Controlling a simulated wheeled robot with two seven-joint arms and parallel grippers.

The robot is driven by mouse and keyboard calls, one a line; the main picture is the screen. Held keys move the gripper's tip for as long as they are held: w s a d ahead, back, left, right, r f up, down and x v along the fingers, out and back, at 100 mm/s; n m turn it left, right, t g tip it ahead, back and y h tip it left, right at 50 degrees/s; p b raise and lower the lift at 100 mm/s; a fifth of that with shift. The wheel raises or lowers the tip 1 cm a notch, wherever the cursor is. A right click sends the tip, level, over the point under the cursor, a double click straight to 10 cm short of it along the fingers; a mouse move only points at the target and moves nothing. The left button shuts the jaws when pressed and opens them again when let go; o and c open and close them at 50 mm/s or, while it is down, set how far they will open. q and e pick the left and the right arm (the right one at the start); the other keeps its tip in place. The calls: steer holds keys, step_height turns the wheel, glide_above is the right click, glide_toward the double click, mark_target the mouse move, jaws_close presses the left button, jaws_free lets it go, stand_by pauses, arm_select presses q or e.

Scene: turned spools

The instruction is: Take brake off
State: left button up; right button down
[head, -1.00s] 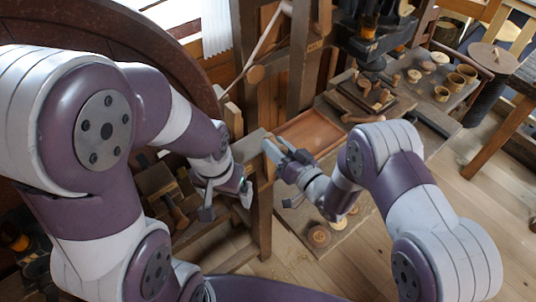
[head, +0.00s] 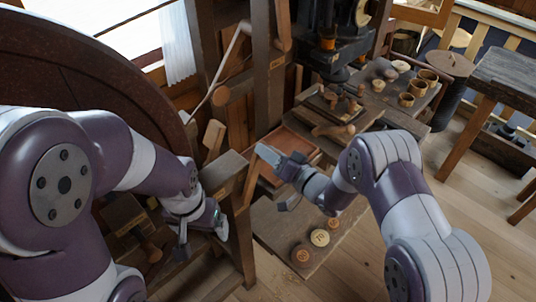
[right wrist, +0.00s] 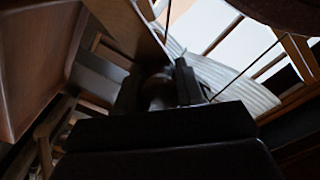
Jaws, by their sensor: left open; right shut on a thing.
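A wooden lever (head: 211,93) with a round knob (head: 221,96) slants beside the big dark wheel (head: 75,65); a flat wooden paddle (head: 213,137) stands below it. I cannot tell for sure which of these is the brake. My right gripper (head: 268,155) is over the reddish wooden tray, to the right of the bench post. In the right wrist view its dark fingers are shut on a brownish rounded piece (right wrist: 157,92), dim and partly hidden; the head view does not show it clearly. My left gripper (head: 219,225) is open, low beside the post.
The bench post (head: 232,180) stands between my grippers. The reddish tray (head: 298,133) and a workbench with cups (head: 413,93) and turned pieces lie beyond. Several small discs (head: 320,237) lie on a low board. Open floor is at right.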

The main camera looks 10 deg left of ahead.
steer(key=shift+s+f, duration=0.15)
steer(key=shift+f, duration=0.25)
steer(key=c, duration=0.9)
jaws_free()
steer(key=shift+o, duration=1)
steer(key=shift+w, duration=0.2)
steer(key=shift+r, duration=0.1)
steer(key=b+v, duration=0.2)
steer(key=v, duration=1)
steer(key=shift+s+d+b, duration=0.25)
steer(key=shift+s+b, duration=0.05)
steer(key=shift+b, duration=0.1)
